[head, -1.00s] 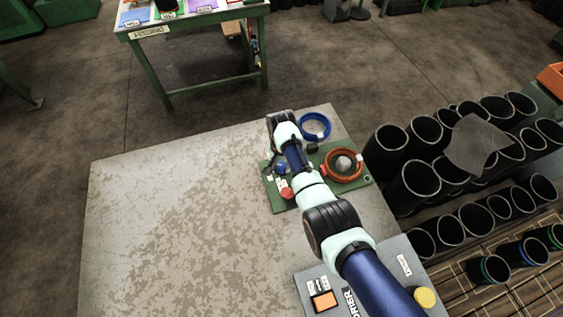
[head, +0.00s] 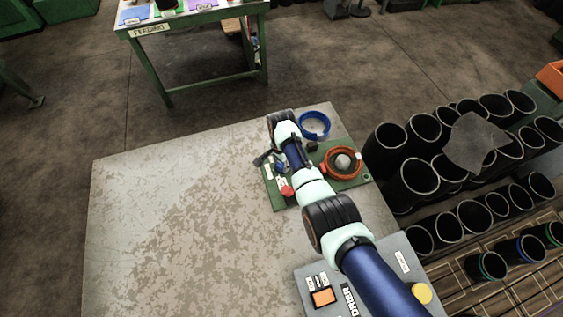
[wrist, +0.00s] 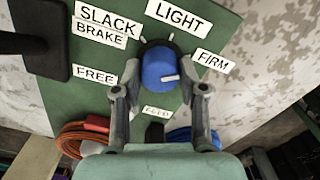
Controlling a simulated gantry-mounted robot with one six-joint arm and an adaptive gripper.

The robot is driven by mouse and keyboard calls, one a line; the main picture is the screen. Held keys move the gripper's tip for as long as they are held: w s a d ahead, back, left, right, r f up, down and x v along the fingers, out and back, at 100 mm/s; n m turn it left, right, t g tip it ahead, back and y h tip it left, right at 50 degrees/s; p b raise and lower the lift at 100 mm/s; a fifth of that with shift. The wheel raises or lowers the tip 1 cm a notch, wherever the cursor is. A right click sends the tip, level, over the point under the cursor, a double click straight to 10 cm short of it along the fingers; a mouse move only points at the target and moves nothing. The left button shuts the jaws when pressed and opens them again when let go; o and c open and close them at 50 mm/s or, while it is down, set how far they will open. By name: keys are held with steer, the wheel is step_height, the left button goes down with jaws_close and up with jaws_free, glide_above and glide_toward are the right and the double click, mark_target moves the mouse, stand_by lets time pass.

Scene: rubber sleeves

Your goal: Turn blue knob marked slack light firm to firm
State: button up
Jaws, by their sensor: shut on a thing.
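The blue knob (wrist: 157,66) sits on the green panel (wrist: 225,22) in the wrist view, with a white line on its face. My gripper (wrist: 160,72) is shut on it, one finger on each side. The knob's white line points right, toward the FIRM side and a little below the FIRM label (wrist: 214,60) in the picture. The LIGHT label (wrist: 178,17) is above the knob and the SLACK label (wrist: 108,20) is at upper left. In the head view the knob (head: 281,167) shows only as a small blue patch beside my arm.
A black handle (wrist: 42,38) stands left of the knob, beside the BRAKE (wrist: 100,33) and FREE (wrist: 96,76) labels. An orange coil (head: 344,177), a blue ring (head: 314,114) and a red button (head: 287,191) are close by. The worktable (head: 170,220) is bare at left.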

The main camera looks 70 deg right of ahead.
mark_target(281, 163)
steer(key=o, duration=1.2)
steer(key=shift+c, duration=0.2)
step_height(281, 163, up, 12)
